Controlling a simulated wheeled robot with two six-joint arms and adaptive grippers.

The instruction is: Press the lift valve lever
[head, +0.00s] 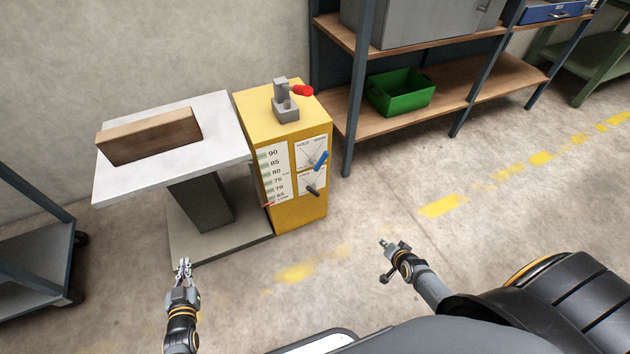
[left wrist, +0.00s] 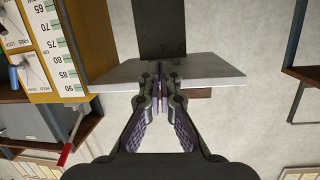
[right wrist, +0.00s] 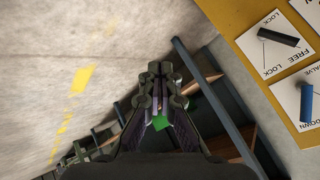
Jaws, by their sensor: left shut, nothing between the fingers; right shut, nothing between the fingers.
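A yellow cabinet (head: 302,212) stands beside a lift table. On its top, a grey block (head: 285,104) carries a lever with a red end (head: 302,91) pointing right. The front panel has a blue lever (head: 321,161) and a dark lever (head: 312,190). The right wrist view shows the blue lever (right wrist: 306,104) beside partly cut-off "VALVE" and "DOWN" lettering, and the dark lever (right wrist: 278,36) at "LOCK" and "FREE". My left gripper (head: 184,266) is shut and empty, in front of the table. My right gripper (head: 386,244) is shut and empty, right of the cabinet, apart from every lever.
The white table top (head: 222,112) bears a wooden block (head: 150,137), over a dark column (head: 203,202). A shelf rack with a green bin (head: 400,94) stands behind right. A cart (head: 38,255) is at the left. The floor right of the cabinet is clear.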

